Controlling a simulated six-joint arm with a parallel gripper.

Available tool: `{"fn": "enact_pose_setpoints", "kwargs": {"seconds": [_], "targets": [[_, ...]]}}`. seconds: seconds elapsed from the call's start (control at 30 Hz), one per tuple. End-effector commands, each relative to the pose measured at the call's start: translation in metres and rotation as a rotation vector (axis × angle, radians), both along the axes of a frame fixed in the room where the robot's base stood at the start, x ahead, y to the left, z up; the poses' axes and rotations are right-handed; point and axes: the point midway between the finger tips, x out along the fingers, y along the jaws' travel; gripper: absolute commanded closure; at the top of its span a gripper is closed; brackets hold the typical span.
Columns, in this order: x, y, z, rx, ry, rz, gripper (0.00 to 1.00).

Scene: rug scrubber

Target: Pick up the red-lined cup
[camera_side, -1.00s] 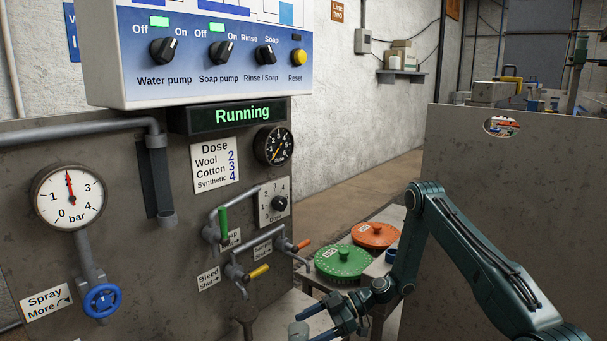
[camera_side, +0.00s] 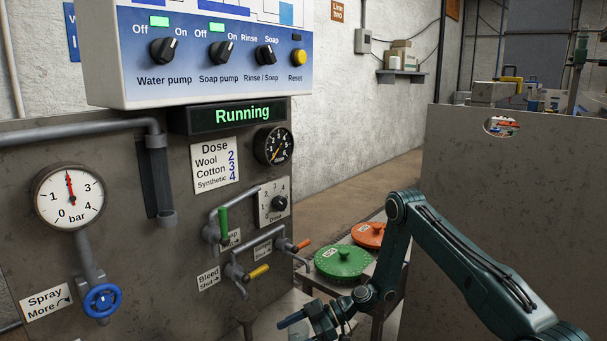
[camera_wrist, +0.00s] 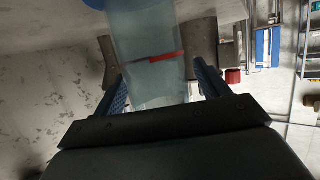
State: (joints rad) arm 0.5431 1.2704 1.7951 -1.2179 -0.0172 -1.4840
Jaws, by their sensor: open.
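The red-lined cup (camera_wrist: 145,40) shows in the wrist view as a pale, see-through vessel with a short red line on its side. It stands between the two fingers of my gripper (camera_wrist: 160,68). The fingers are open, one on each side of it. I cannot tell whether either finger touches it. In the side view my gripper (camera_side: 303,328) is low at the bottom edge, partly cut off, and I cannot make out the cup there.
The panel left of my gripper carries a green-handled pipe (camera_side: 223,226), a yellow-handled valve (camera_side: 259,271) and a blue handwheel (camera_side: 102,301). A grey wall panel (camera_side: 520,210) stands at the right.

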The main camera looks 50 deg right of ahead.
Motion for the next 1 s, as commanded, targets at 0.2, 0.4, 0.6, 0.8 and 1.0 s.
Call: {"fn": "enact_pose_setpoints", "kwargs": {"seconds": [0.2, 0.4, 0.6, 0.8, 1.0], "targets": [[-0.0002, -0.0001, 0.0001, 0.0, 0.0, 0.0, 0.26], [-0.0002, -0.0001, 0.0001, 0.0, 0.0, 0.0, 0.57], [-0.0002, -0.0001, 0.0003, 0.001, -0.001, 0.0, 0.75], [-0.0001, -0.0002, 0.0009, 0.001, -0.001, 0.0, 0.75], [-0.0001, -0.0001, 0.0069, 0.001, -0.001, 0.0, 0.75]]}}
